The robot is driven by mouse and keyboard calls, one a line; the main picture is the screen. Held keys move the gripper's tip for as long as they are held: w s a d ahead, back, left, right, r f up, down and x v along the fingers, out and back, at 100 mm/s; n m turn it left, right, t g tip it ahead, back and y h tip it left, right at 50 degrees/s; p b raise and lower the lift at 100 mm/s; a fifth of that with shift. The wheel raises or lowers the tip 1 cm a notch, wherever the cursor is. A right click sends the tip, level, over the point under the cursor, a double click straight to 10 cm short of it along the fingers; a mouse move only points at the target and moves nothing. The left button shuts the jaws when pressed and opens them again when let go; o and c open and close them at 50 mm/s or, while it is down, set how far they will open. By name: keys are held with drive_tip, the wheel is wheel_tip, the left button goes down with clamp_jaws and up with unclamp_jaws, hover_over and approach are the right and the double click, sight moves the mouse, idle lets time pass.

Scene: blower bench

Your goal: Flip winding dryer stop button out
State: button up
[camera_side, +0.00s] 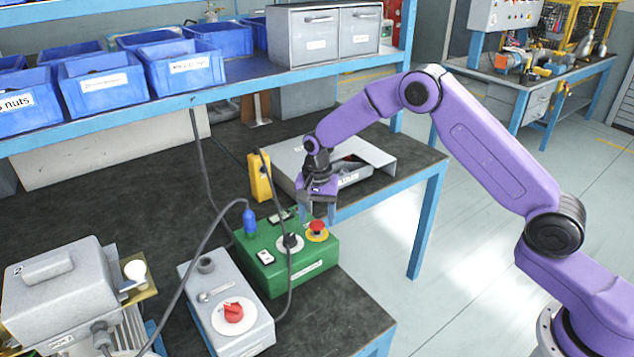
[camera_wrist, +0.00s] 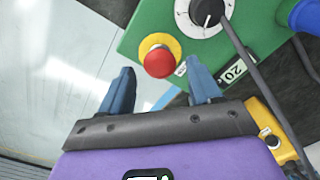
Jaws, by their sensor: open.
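The stop button (camera_side: 317,228) is a red mushroom head on a yellow ring, on top of the green control box (camera_side: 305,263). In the wrist view the red head (camera_wrist: 158,62) lies just beyond my fingertips, roughly between their lines. My gripper (camera_side: 318,208) is above the box, near the button. In the wrist view my gripper (camera_wrist: 160,84) has its two blue fingers wide apart with nothing between them. I cannot tell whether a finger touches the box.
A black dial (camera_side: 290,242) with a cable across it sits left of the button. A blue plug (camera_side: 249,220) stands on the box. A grey box with a red knob (camera_side: 233,312) is at its left.

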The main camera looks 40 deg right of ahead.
sight(317, 223)
wheel_tip(317, 223, up, 16)
idle(0.4)
idle(0.3)
drive_tip(key=s+a+r+n, duration=0.2)
drive_tip(key=s+n, duration=0.3)
drive_tip(key=s, duration=0.5)
drive_tip(key=s+a+r+n, duration=0.1)
drive_tip(key=s+n, duration=0.4)
drive_tip(key=s, duration=0.5)
drive_tip(key=s+d+f+n, duration=0.1)
drive_tip(key=s+d+n, duration=0.3)
drive_tip(key=s, duration=0.6)
drive_tip(key=s+d+f+n, duration=0.2)
drive_tip(key=s+d+n, duration=0.3)
drive_tip(key=s, duration=0.6)
drive_tip(key=n, duration=0.2)
drive_tip(key=shift+n, duration=0.3)
